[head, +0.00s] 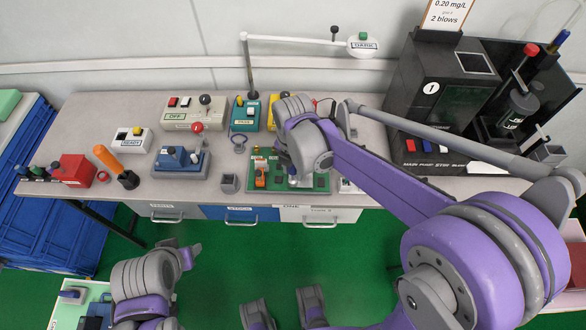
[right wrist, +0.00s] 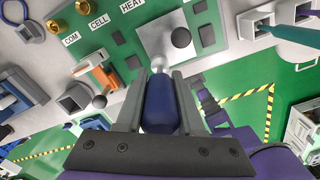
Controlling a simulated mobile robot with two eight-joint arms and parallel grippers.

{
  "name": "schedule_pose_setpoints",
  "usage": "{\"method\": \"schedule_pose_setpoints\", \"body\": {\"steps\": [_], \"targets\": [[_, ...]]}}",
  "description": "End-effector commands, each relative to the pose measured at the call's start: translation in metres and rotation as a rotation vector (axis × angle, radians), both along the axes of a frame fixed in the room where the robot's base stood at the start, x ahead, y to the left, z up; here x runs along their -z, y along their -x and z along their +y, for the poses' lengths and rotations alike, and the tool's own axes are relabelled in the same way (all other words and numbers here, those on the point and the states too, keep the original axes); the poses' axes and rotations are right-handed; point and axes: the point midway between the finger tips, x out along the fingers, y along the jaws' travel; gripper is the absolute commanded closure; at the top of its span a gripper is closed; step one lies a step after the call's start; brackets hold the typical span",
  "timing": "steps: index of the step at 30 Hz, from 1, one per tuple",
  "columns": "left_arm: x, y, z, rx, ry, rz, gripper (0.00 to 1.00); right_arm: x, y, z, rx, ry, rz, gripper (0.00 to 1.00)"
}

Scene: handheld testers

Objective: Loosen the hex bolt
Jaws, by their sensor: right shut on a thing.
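My right gripper (head: 297,172) is over the green board (head: 322,183) on the bench in the head view. In the right wrist view its two fingers (right wrist: 158,92) are shut on a dark blue handle (right wrist: 160,105). The handle points at the board (right wrist: 125,45), with a pale metal part (right wrist: 158,62) at its far end. I cannot tell whether that part is the hex bolt or the tool's own tip. A dark round knob (right wrist: 181,38) is beside it. My left arm's hand (head: 165,270) is low at the left, clear of the bench; its fingers are unclear.
An orange part (right wrist: 103,77) sits on the board close to the gripper. An orange-handled tool (head: 108,158) stands at the bench's left. A blue box (head: 180,162) with a red-knobbed lever is left of the board. A black machine (head: 435,95) stands at the right.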

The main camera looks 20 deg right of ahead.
Motion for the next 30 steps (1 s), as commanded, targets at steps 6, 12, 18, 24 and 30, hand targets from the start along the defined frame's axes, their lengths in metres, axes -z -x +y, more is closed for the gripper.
{"method": "schedule_pose_setpoints", "body": {"steps": [6,12,18,24,30], "targets": [[0.0002,0.0000,0.0000,0.000,0.000,0.000,0.50,-0.0003,0.0000,0.0000,-0.073,0.000,0.000,1.00],[0.0004,0.0001,0.0000,0.000,0.000,0.000,0.50,-0.0003,0.0000,0.0000,-0.082,0.000,0.000,1.00],[0.0021,0.0004,0.0000,0.000,0.000,0.001,0.50,-0.0002,0.0000,0.0000,-0.324,0.000,0.000,1.00],[0.0031,0.0005,0.0000,0.000,0.000,0.001,0.50,-0.0004,0.0001,0.0001,-0.560,0.000,0.000,1.00],[0.0030,0.0005,0.0000,0.000,0.000,0.001,0.50,-0.0006,0.0001,0.0001,-0.596,0.000,0.000,1.00]]}}
